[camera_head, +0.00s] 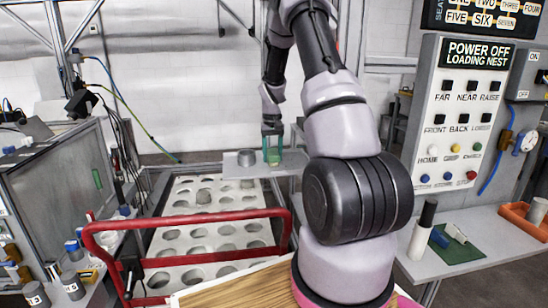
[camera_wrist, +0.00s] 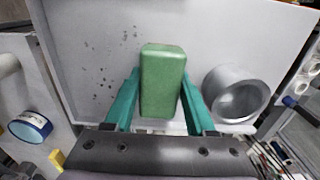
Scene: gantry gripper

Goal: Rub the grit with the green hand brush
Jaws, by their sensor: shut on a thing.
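The green hand brush (camera_wrist: 163,80) is between the two teal fingers of my gripper (camera_wrist: 160,105) in the wrist view, with its block standing along the fingers. My gripper (camera_head: 272,145) is shut on it. In the head view the green brush (camera_head: 273,157) shows small below my gripper, over a grey shelf. The grit (camera_wrist: 104,70) is a scatter of dark specks on the pale grey surface, left of the brush in the wrist view. The brush is apart from the specks in that view. Whether its underside touches the surface is hidden.
A grey metal cylinder (camera_wrist: 235,93) stands close to the right of the brush on the grey shelf (camera_head: 235,170). A nest tray with round holes (camera_head: 200,240) and a red rail (camera_head: 190,217) lie in front. A control panel (camera_head: 465,110) stands at right.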

